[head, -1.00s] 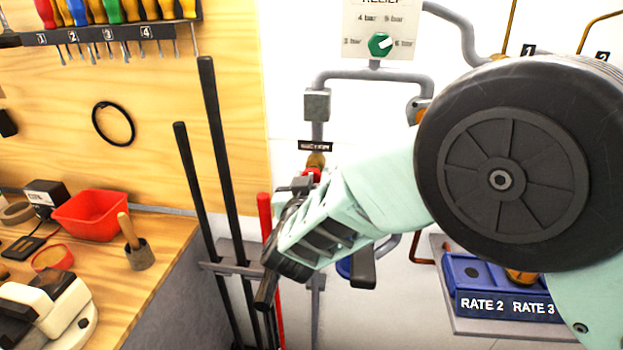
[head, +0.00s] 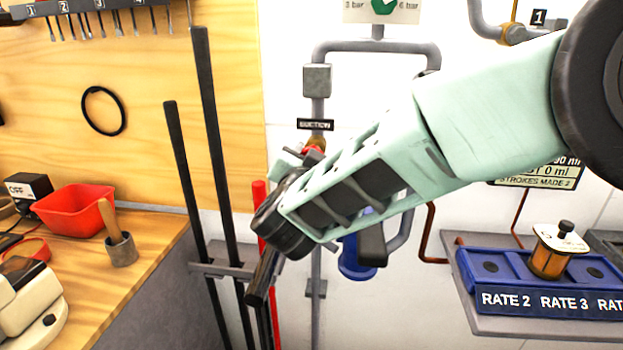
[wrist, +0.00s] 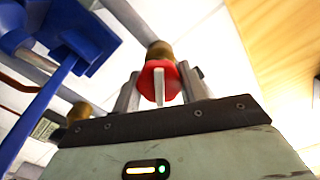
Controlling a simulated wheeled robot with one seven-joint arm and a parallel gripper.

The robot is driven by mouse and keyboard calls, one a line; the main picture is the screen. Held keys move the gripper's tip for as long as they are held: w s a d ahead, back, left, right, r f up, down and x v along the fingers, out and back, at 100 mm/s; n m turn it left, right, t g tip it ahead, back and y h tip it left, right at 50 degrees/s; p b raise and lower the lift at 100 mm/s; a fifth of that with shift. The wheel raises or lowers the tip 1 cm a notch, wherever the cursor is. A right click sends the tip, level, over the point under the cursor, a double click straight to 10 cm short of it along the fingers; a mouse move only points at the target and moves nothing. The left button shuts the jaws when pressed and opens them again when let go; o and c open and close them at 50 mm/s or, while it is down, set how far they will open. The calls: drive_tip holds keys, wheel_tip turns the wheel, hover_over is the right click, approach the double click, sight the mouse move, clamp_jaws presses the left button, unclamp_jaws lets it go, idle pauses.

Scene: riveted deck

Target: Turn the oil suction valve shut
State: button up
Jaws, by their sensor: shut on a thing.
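The oil suction valve has a red handle (head: 314,149) on a brass body (head: 317,140), set in a grey vertical pipe below a small black label whose text is blurred. In the wrist view the red handle (wrist: 161,82) sits between the two grey fingers, with the brass body (wrist: 159,51) just beyond. My gripper (head: 302,158) is shut on the handle; in the wrist view its fingers (wrist: 162,88) flank the handle closely. In the head view my gripper and wrist hide much of the handle, so its angle is hard to read there.
Tall black bars (head: 212,150) and a red bar stand in a rack left of the valve. A blue fitting (head: 356,258) is below my forearm. A blue rate block (head: 540,290) is on a shelf at right. A workbench with a red bin (head: 75,210) is at left.

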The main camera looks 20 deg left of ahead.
drive_tip(key=m+b, duration=0.4)
drive_tip(key=b, duration=0.1)
drive_tip(key=m+b, duration=0.2)
drive_tip(key=b, duration=0.1)
drive_tip(key=shift+f+m, duration=0.3)
drive_tip(key=shift+f, duration=0.1)
drive_tip(key=m+b, duration=0.1)
drive_tip(key=b, duration=0.1)
drive_tip(key=m+b, duration=0.2)
drive_tip(key=shift+r+m, duration=0.2)
drive_tip(key=shift+m, duration=0.1)
drive_tip(key=shift+r+b, duration=0.1)
drive_tip(key=shift+b, duration=0.2)
drive_tip(key=o, duration=1)
drive_tip(key=b+v, duration=0.1)
drive_tip(key=v, duration=1.6)
drive_tip(key=shift+s+d, duration=0.15)
drive_tip(key=shift+s, duration=0.05)
